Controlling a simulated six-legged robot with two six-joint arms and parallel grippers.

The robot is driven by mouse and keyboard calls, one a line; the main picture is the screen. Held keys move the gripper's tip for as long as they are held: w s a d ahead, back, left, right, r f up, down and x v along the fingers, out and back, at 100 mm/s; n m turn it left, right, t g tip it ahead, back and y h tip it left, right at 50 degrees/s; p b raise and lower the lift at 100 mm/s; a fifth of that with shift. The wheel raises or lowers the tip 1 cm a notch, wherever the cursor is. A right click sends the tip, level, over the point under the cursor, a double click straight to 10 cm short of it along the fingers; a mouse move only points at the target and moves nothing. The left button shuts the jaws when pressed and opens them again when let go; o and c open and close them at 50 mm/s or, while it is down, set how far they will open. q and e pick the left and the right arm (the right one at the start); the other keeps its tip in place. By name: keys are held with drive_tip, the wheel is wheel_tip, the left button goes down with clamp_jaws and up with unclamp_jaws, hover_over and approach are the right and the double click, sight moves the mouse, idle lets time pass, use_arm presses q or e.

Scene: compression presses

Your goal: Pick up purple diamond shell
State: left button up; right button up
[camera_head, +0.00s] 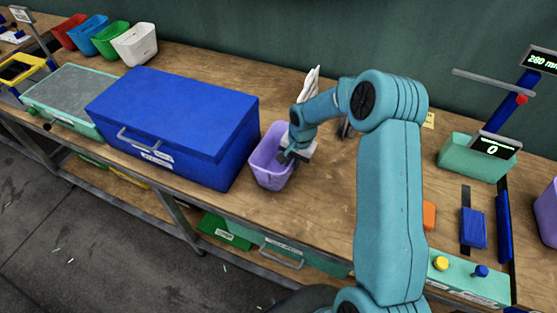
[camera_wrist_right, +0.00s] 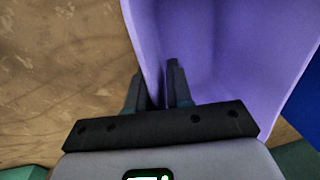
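A purple open-topped container (camera_head: 268,167) stands on the wooden bench, just right of the large blue box. It also shows in the right wrist view (camera_wrist_right: 230,45), where its wall runs down toward my fingers. My right gripper (camera_head: 290,157) is at the container's right rim, pointing down. In the right wrist view, the two dark fingers (camera_wrist_right: 154,88) are apart, one on each side of the container's wall, with a gap showing. I see no separate diamond-shaped piece. My right gripper and forearm hide part of the container's rim. My left gripper is not in view.
The blue box (camera_head: 175,120) stands close on the container's left. A green bin (camera_head: 465,160), another purple container (camera_head: 547,212) and a control panel (camera_head: 468,280) are at the right. Red, blue, green and white bins stand at back left. Bare bench lies in front of the container.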

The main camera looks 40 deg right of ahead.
clamp_jaws()
